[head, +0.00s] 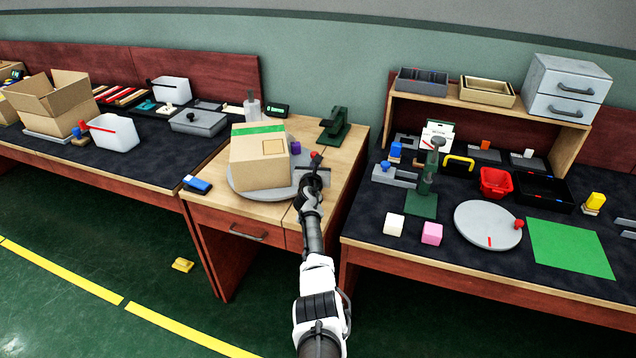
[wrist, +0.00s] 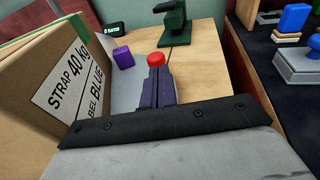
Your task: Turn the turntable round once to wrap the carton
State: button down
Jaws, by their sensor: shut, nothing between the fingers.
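A closed brown carton (head: 262,172) with a green strip on top stands on a grey round turntable (head: 236,189) on the middle wooden table. In the wrist view the carton (wrist: 30,75) carries a white label reading "STRAP 40 kg" and, partly hidden, "BEL BLUE". A red knob (head: 315,154) is at the turntable's right side; it also shows in the wrist view (wrist: 156,58). My gripper (head: 314,168) is shut and empty, right of the carton. Its dark fingers (wrist: 160,84) point at the knob and hide its lower part. I cannot tell whether they touch it.
A green press-like stand (head: 334,124) and a small display (head: 277,110) are at the table's back. A blue object (head: 197,184) lies at its left edge. The right bench holds another grey disc (head: 485,222) with a red knob.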

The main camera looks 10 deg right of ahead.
jog(key=p+v, duration=0.1)
jog(key=v, duration=0.2)
jog(key=p+v, duration=0.2)
jog(key=d+p+v, duration=0.1)
jog(key=p+v, duration=0.1)
jog(key=v, duration=0.1)
jog(key=shift+s+r, duration=0.2)
jog(key=shift+s, duration=0.3)
jog(key=shift+v, duration=0.9)
